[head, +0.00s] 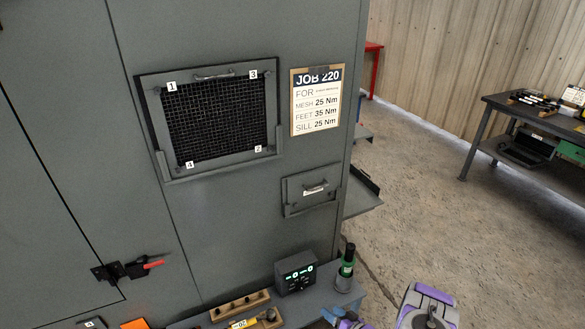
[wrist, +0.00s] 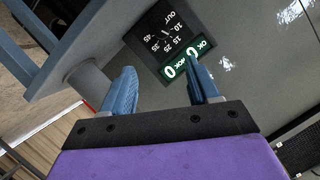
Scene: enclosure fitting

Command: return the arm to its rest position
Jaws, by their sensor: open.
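My gripper (wrist: 163,88) is open in the wrist view, with two blue fingers apart and nothing between them. Beyond the fingertips is a dark control box (wrist: 168,38) with lit green counters, upside down in that view. In the head view this box (head: 296,273) stands on a grey ledge (head: 325,297) in front of the cabinet. Purple and blue parts of my arm and gripper show at the bottom edge of the head view, to the right of and below the box. Most of the arm is out of frame.
A green and black tool (head: 346,268) stands upright right of the box. A wooden block (head: 239,306) lies to its left. The grey cabinet (head: 240,220) carries a mesh panel (head: 217,120), a small drawer (head: 311,189) and a red-handled latch (head: 130,268). Open floor (head: 450,220) lies right, before a workbench (head: 490,120).

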